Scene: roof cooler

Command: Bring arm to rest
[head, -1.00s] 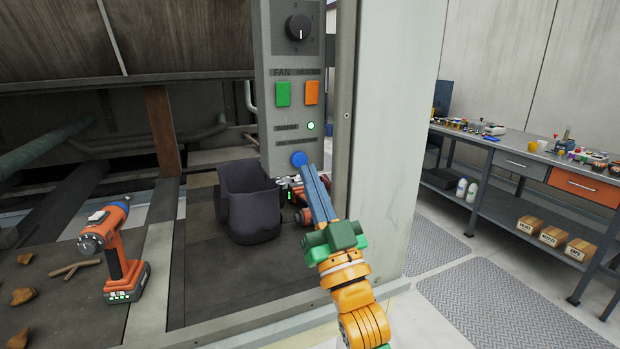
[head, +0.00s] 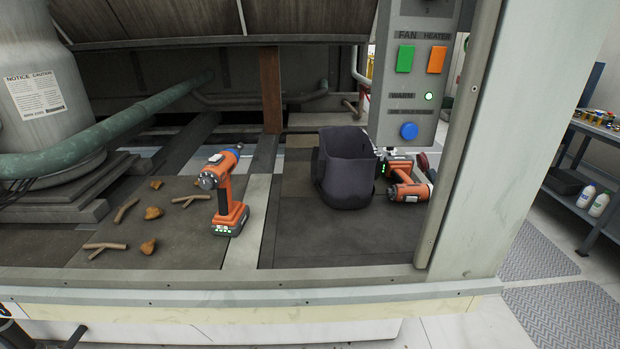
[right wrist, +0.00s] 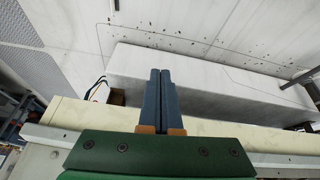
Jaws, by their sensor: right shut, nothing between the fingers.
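My right gripper (right wrist: 160,98) shows in the right wrist view with its two blue fingers pressed together and nothing between them. It points toward a white block-like surface and the pale floor, clear of the cooler's cream edge. My right arm does not show in the head view. My left gripper is in neither view.
An orange drill (head: 227,195) stands upright on the cooler floor. Another drill (head: 408,182) lies beside a dark bag (head: 345,170). Twigs and brown lumps (head: 153,213) lie at left. A pale post (head: 500,150) stands at right, and a workbench (head: 600,130) is beyond it.

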